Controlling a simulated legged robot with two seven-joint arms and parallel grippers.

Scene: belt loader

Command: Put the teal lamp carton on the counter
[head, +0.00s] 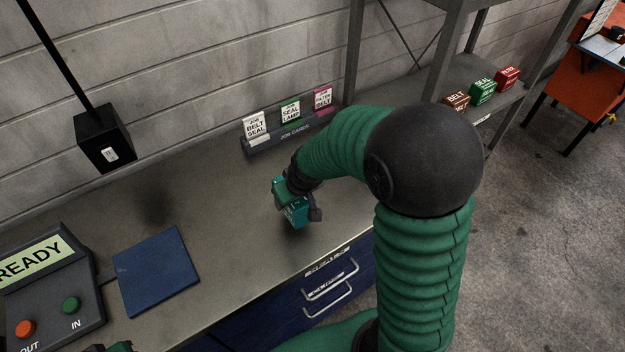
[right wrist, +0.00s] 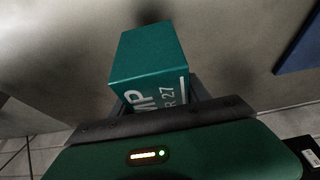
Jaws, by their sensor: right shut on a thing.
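The teal lamp carton (head: 296,214) is in my right gripper (head: 298,204), over the grey counter (head: 220,222) in the head view. In the right wrist view the carton (right wrist: 150,58) shows white lettering, partly "MP" and "R 27", and the gripper is shut on it. A dark shadow lies on the counter just below the carton; I cannot tell whether the two touch. The gripper hides part of the carton. At the bottom left of the head view, only a small green and black piece of my left arm shows; its fingers are not visible.
A blue mat (head: 156,270) and a control box (head: 44,285) reading "READY" are on the counter's left. A job card rack (head: 290,132) stands at the back. Several small cartons (head: 483,91) sit on a shelf at right. The counter around the held carton is clear.

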